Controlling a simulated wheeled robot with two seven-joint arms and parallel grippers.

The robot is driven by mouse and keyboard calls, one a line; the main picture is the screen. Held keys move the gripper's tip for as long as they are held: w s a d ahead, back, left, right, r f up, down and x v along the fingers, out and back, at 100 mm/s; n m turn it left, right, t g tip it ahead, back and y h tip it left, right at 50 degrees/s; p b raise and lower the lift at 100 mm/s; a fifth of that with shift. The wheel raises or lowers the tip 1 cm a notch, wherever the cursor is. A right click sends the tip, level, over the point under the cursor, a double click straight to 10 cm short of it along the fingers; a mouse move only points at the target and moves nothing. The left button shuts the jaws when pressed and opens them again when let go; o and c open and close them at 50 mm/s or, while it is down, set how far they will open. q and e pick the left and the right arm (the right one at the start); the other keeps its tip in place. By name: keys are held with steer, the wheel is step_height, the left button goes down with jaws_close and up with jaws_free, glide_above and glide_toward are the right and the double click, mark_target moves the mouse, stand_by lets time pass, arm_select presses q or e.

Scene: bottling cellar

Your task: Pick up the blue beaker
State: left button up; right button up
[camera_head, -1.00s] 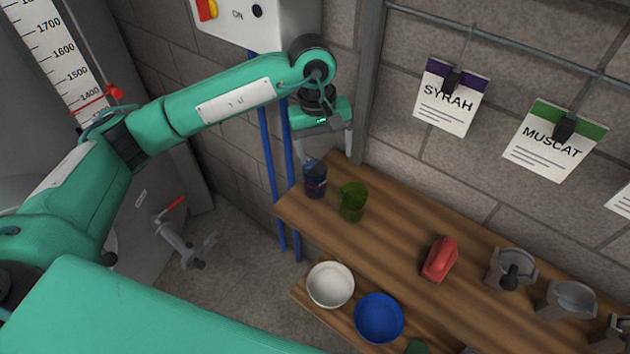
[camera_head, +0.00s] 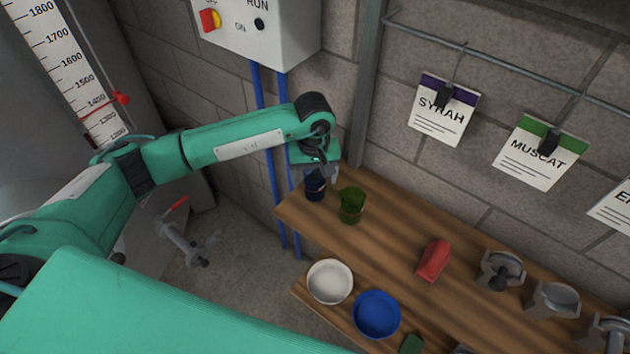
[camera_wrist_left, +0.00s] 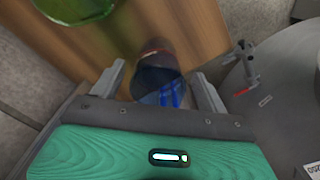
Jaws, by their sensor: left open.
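The dark blue, see-through beaker (camera_head: 315,187) stands at the left end of the wooden shelf. My left gripper (camera_head: 322,172) is right above it and partly covers its top in the head view. In the left wrist view the beaker (camera_wrist_left: 158,76) shows between the two open fingers of my left gripper (camera_wrist_left: 162,88). Clear space shows beside at least the left finger, and I cannot tell whether either finger touches it. My right gripper is not in view.
A green beaker (camera_head: 351,205) stands close to the right of the blue one. A red object (camera_head: 433,261) and grey metal fittings (camera_head: 501,270) lie farther right. A white bowl (camera_head: 330,281) and a blue bowl (camera_head: 377,315) sit on a lower board.

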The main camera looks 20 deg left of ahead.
arm_select(q)
step_height(320, 180, down, 2)
steer(key=shift+d+p, duration=0.1)
steer(key=shift+p, duration=0.4)
steer(key=shift+w+f, duration=0.1)
steer(key=shift+f, duration=0.45)
steer(key=c, duration=1.1)
steer(key=shift+o, duration=0.2)
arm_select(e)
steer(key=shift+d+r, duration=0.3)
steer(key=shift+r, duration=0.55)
arm_select(q)
steer(key=shift+r, duration=0.15)
